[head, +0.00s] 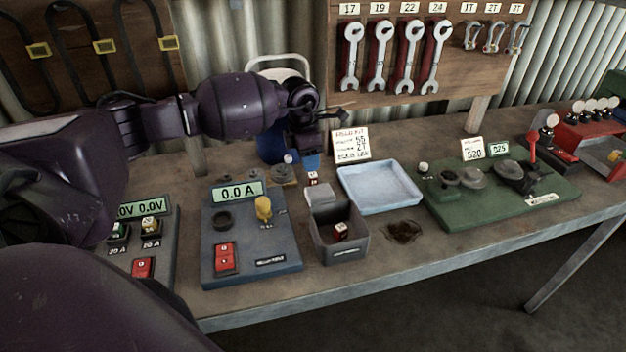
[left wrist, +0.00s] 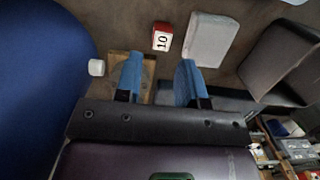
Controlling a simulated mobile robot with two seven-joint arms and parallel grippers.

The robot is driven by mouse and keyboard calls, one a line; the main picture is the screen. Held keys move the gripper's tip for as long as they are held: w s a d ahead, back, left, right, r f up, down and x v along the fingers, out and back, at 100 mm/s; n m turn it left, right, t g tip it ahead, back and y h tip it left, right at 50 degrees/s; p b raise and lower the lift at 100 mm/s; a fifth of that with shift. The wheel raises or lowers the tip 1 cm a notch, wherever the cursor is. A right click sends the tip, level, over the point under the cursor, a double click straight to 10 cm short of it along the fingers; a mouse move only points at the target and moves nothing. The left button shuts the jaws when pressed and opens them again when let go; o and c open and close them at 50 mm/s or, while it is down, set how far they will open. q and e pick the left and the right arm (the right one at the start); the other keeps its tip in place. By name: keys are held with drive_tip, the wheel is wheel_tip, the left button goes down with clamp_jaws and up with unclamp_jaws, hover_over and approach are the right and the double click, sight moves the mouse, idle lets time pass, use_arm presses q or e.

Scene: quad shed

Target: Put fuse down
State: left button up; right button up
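A small red fuse with a white face marked 10 (left wrist: 162,38) sits on the bench just beyond my left gripper's fingertips. It also shows in the head view (head: 312,178), under the gripper. My left gripper (left wrist: 160,72) has its two blue fingers apart, with nothing between them. In the head view the left gripper (head: 311,160) hangs low over the bench, beside a blue container. Another red and white fuse (head: 341,231) lies in the grey open bin (head: 342,253). My right gripper is not in view.
A pale block (left wrist: 210,40) lies close to the fuse. A blue container (head: 272,148) stands left of the gripper. A light blue tray (head: 382,205), a meter panel reading 0.0 A (head: 215,268) and a green board (head: 480,212) occupy the bench. A dark stain (head: 403,232) marks its front.

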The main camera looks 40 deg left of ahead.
sight(313, 175)
use_arm(q)
drive_tip(key=f, duration=0.5)
drive_tip(key=shift+w+d, duration=0.25)
drive_tip(key=shift+d, duration=0.15)
clamp_jaws()
